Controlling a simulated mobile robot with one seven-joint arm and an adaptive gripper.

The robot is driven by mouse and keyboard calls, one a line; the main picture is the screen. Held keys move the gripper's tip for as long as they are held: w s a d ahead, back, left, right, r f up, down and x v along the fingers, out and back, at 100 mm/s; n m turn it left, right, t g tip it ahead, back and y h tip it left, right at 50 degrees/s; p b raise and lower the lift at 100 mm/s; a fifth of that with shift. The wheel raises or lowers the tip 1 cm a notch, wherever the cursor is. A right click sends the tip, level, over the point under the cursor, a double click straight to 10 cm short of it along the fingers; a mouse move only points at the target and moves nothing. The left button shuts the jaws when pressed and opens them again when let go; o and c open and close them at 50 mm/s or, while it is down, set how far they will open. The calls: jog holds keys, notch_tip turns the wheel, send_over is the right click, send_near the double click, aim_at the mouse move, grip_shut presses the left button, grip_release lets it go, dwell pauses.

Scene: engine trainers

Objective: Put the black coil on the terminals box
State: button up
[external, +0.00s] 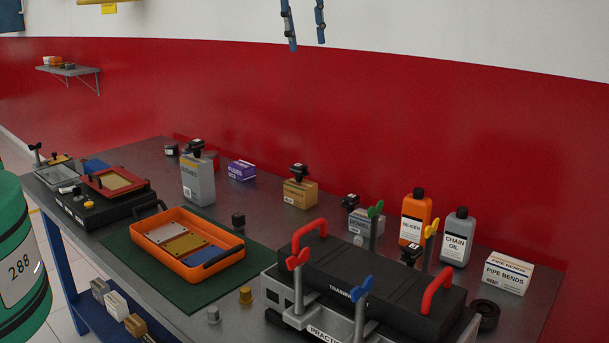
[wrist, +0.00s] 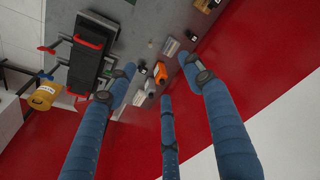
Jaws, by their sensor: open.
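My gripper (external: 306,43) hangs high above the bench at the top of the external view, its blue fingers apart and empty. The fingers also fill much of the wrist view (wrist: 157,80). Several similar small black parts are in the external view, and I cannot tell for certain which is the coil. One black part (external: 299,170) sits on an orange-tan box (external: 299,194), one (external: 197,147) on a tall grey box (external: 197,183), and one (external: 350,201) on a grey box (external: 366,222). Another stands on the bench (external: 238,219). I cannot read which box says terminals.
An orange tray (external: 176,265) lies on a green mat at the left. A black engine trainer (external: 365,285) with red handles and upright coloured keys stands in front. An orange bottle (external: 415,218), a grey bottle (external: 458,238) and a pipe bends box (external: 508,272) stand at the right.

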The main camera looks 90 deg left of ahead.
jog(key=s+d+r+m+t, duration=0.1)
jog(key=s+d+r, duration=0.35)
jog(key=d, duration=0.25)
jog(key=s+d+r+m, duration=0.1)
jog(key=s+d+r, duration=0.2)
jog(key=s+d, duration=0.3)
jog(key=s+d+r+m+t, duration=0.1)
jog(key=s+d+r, duration=0.3)
jog(key=d, duration=0.3)
jog(key=s+d+f+m+t, duration=0.1)
jog(key=s+d, duration=0.5)
jog(key=s, duration=0.5)
jog(key=s+d+f+m+h, duration=0.1)
jog(key=s+d, duration=0.6)
jog(key=s, duration=0.4)
jog(key=shift+d+t, duration=0.25)
jog(key=shift+t, duration=0.15)
jog(key=shift+f, duration=0.1)
notch_tip(320, 180, down, 12)
jog(key=b, duration=1.2)
